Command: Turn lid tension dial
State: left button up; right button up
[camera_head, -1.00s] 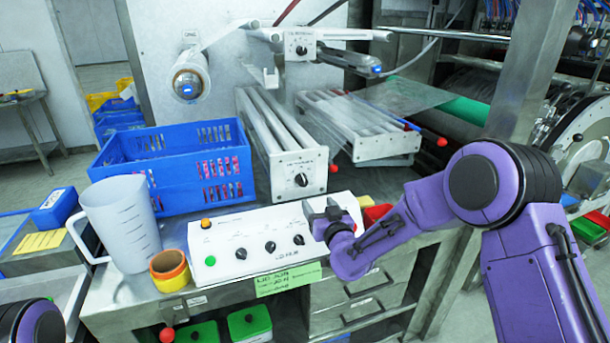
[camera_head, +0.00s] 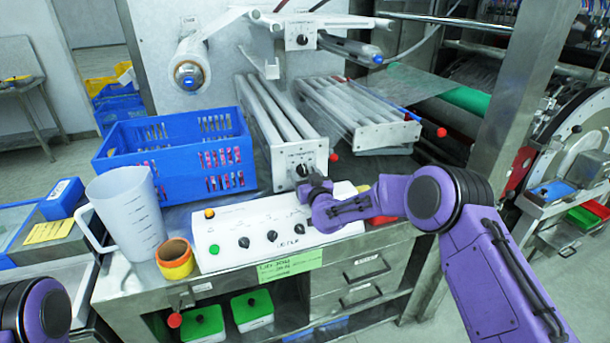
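Several black dials are in view, and their labels are too small to read. One dial (camera_head: 303,170) is on the white front plate of the roller unit. Another dial (camera_head: 302,40) is on the upper white bracket, and more black knobs (camera_head: 272,236) are on the white control box. My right gripper (camera_head: 314,184) is just below the roller unit's dial, in front of the plate's lower edge. I cannot tell whether it touches the dial; its fingers are small and partly hidden by my wrist. Only a purple joint of my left arm shows at the bottom left; its gripper is out of view.
A blue crate (camera_head: 118,167) with colourful packs stands left of the rollers. A clear jug (camera_head: 127,215) and tape rolls (camera_head: 175,259) stand left of the control box (camera_head: 235,222). A red-knobbed lever (camera_head: 334,157) sticks out right of the dial plate.

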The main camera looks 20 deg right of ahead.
jog(key=c, duration=1)
jog(key=shift+n, duration=0.3)
jog(key=n+b, duration=0.3)
jog(key=n, duration=0.1)
jog(key=shift+f, duration=0.15)
jog(key=n+b, duration=0.2)
jog(key=n, duration=0.1)
jog(key=shift+n+b, duration=0.7)
jog(key=shift+b, duration=0.05)
